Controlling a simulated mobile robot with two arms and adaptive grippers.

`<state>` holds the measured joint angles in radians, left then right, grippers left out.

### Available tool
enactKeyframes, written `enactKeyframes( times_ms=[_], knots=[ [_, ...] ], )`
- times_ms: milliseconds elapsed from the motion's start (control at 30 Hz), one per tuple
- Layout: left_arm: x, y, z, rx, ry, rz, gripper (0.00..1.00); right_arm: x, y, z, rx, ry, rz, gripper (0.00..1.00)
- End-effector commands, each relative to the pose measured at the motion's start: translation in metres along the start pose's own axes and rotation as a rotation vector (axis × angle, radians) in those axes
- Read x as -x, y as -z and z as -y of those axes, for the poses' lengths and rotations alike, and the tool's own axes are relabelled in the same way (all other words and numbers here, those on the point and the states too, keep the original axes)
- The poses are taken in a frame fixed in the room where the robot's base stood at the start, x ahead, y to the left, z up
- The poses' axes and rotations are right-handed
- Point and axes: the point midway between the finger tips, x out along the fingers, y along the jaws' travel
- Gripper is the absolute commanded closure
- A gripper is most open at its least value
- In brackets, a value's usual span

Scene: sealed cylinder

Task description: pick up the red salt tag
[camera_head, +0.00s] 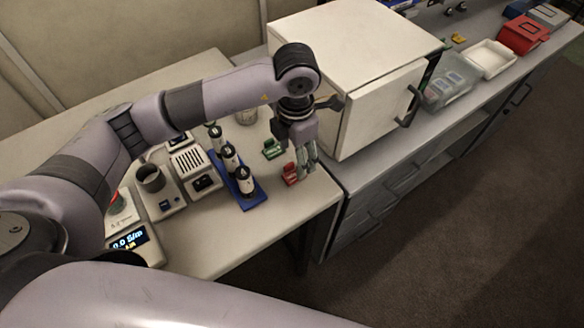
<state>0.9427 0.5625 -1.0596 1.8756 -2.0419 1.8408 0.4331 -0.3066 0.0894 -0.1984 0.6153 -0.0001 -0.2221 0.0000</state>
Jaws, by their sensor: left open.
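The red salt tag (290,174) lies near the front right corner of the light table, close to its edge. My left gripper (308,166) comes down from above, with its fingers just to the right of the red tag and partly beside it. The gripper is open, and nothing shows between its fingers. I cannot tell whether a finger touches the tag. My right gripper is not in view.
A green tag (271,149) lies just behind the red one. A blue rack (249,199) with black-and-white cylinders stands to the left. A white box-shaped cabinet (345,60) rises close behind and right of the gripper. Instruments with a lit display (130,240) stand farther left.

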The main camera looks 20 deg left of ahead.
Motion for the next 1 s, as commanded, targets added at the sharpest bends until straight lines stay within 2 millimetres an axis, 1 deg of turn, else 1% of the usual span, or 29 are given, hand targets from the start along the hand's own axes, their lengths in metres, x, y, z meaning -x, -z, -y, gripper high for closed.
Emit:
enactKeyframes(
  times_ms=[33, 100, 200, 267, 367, 433, 533, 633, 800, 1000],
  knots=[
    [-0.004, 0.001, 0.000, 0.000, 0.002, -0.002, 0.39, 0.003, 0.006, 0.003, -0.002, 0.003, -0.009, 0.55],
    [-0.008, 0.000, 0.000, 0.001, 0.001, 0.000, 0.39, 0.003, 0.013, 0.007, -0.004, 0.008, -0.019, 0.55],
    [-0.013, 0.001, -0.001, 0.002, 0.001, -0.002, 0.39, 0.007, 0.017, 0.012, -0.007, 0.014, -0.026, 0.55],
    [-0.020, 0.003, -0.002, 0.001, 0.002, -0.004, 0.39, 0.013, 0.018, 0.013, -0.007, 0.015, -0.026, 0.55],
    [-0.035, 0.005, -0.004, 0.002, 0.002, -0.006, 0.39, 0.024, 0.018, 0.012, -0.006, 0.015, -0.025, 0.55],
    [-0.046, 0.004, -0.004, 0.002, 0.002, -0.004, 0.39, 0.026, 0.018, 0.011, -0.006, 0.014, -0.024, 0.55],
    [-0.057, 0.004, -0.004, 0.000, 0.002, -0.002, 0.39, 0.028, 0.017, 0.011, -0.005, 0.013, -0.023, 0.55],
    [-0.061, 0.003, -0.004, -0.001, 0.000, 0.000, 0.39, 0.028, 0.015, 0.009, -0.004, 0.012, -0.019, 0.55],
    [-0.062, 0.003, -0.005, -0.001, 0.000, 0.001, 0.39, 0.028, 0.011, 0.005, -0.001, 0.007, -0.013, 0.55],
    [-0.061, 0.003, -0.005, 0.000, 0.000, 0.001, 0.52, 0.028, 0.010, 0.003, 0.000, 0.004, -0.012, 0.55]
  ],
)
